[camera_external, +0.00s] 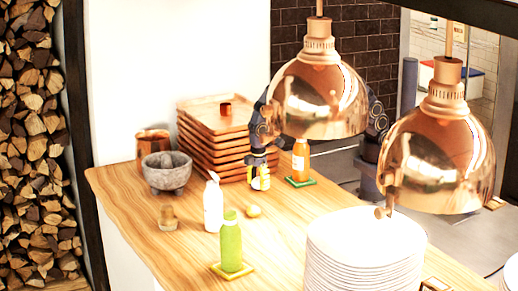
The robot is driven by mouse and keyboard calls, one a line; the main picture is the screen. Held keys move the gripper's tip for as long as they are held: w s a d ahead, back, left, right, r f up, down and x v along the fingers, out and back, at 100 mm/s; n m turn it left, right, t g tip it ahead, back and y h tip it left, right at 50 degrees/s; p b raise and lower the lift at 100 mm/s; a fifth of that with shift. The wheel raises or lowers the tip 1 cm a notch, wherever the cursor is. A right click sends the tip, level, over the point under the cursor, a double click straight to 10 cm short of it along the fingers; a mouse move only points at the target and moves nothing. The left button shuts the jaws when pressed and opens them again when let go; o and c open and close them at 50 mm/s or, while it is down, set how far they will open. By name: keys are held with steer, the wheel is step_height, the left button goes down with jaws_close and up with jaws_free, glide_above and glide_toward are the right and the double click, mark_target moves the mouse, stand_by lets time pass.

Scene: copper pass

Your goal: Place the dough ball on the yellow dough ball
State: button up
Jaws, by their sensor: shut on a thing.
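My gripper (260,183) is low over the wooden counter, in front of the stack of wooden trays. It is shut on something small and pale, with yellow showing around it. This appears to be the dough ball, but the fingers partly hide it and it is too small to make out clearly. A small tan-yellow ball (253,211), which looks like the yellow dough ball, lies on the counter just below and slightly left of my gripper in the picture. The two look apart. Much of my arm is hidden behind a hanging copper lamp.
Wooden trays (213,143) are stacked behind my gripper. An orange bottle (300,162) stands to the right. A white bottle (213,205) and green bottle (231,243) stand nearer. A stone mortar (166,174) is left, white plates (365,255) front right. Copper lamps (320,98) hang above.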

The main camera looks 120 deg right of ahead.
mark_target(253, 206)
steer(key=shift+w+f, duration=0.85)
steer(key=shift+f, duration=1.65)
steer(key=shift+f, duration=0.2)
steer(key=o, duration=1)
steer(key=shift+r, duration=0.1)
